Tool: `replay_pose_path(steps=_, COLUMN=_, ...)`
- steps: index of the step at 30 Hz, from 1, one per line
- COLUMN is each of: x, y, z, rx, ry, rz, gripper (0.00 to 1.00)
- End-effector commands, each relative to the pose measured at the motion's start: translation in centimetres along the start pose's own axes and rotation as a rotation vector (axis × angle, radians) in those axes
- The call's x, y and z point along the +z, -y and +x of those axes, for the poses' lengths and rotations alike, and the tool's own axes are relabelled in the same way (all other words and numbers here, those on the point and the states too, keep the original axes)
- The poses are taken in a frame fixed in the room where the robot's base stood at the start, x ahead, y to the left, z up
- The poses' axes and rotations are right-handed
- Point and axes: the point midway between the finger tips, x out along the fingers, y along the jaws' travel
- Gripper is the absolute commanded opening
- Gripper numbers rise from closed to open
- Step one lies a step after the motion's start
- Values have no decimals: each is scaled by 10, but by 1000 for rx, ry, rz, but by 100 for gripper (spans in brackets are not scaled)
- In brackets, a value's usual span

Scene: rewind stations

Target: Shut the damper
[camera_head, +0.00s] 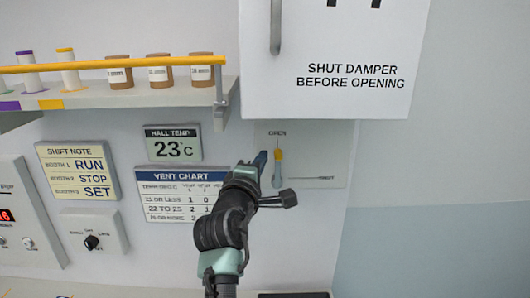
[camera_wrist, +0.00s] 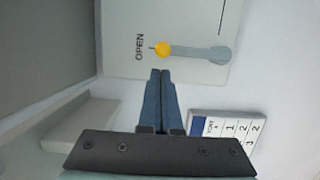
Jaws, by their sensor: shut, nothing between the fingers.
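The damper plate (camera_head: 318,153) is a pale panel on the wall with OPEN marked at the top and another label, too small to read surely, at its lower right. Its lever (camera_head: 277,170) has a grey arm and a yellow knob, and the knob points up at OPEN. In the wrist view the lever (camera_wrist: 200,53) lies sideways with its yellow knob beside the OPEN label. My gripper (camera_head: 262,158) is just left of the lever, with its blue fingers shut and empty. In the wrist view my gripper (camera_wrist: 160,75) has its fingertips just below the knob, with no clear contact.
A white cabinet (camera_head: 330,60) with a handle hangs above the plate, reading SHUT DAMPER BEFORE OPENING. A vent chart (camera_head: 178,194) and a hall temperature display (camera_head: 172,143) are left of my gripper. A shelf (camera_head: 110,94) with spools juts out at upper left. The wall right of the plate is clear.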

Motion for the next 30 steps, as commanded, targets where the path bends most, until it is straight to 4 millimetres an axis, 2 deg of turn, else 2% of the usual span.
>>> replay_pose_path(steps=4, x=8, y=0, z=2, rx=0, ry=1, rz=1, gripper=0)
replay_pose_path(steps=30, x=16, y=-2, z=3, rx=-20, ry=1, rz=79, gripper=0)
